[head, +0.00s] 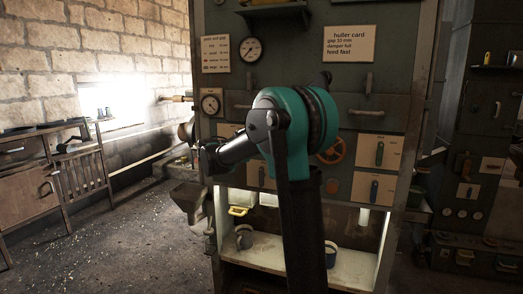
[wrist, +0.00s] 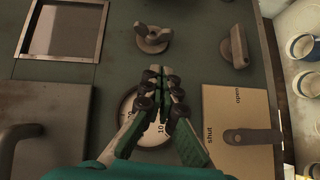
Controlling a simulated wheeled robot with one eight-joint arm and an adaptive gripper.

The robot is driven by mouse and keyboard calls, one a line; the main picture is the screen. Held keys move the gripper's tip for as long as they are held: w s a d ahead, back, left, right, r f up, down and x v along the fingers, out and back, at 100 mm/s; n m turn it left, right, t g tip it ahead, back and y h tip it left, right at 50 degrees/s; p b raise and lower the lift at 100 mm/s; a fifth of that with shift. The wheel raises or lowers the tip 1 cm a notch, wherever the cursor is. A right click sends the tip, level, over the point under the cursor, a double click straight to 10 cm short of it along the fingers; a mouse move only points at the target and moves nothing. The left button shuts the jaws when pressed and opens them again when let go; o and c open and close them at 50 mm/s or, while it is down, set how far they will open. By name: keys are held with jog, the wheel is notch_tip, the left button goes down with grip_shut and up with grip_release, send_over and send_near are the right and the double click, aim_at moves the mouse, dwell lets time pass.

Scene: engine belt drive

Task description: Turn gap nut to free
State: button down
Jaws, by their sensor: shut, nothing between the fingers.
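My gripper (wrist: 160,85) is shut and empty in the wrist view. Its fingertips meet over the upper part of a round white dial (wrist: 150,128), which they partly cover; a "10" shows on the dial. A dark metal wing-shaped nut (wrist: 153,40) sits on the panel just beyond the fingertips, apart from them. A second winged piece (wrist: 238,47) is up and to the right. No label names either one, so I cannot tell which is the gap nut. In the head view my arm hides the gripper's work area.
In the wrist view, an "open/shut" plate (wrist: 240,125) with a lever lies right of the gripper, and a framed window (wrist: 62,28) at upper left. In the head view, the machine cabinet (head: 290,92) carries gauges, a huller card (head: 349,43) and an orange handwheel (head: 332,150).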

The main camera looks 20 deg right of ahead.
jog(key=d, duration=0.1)
jog(key=s+d, duration=0.1)
jog(key=d, duration=0.1)
jog(key=s+d, duration=0.1)
jog(key=d, duration=0.1)
jog(key=shift+f, duration=0.3)
jog(key=shift+s+d+f, duration=0.3)
jog(key=shift+d, duration=0.05)
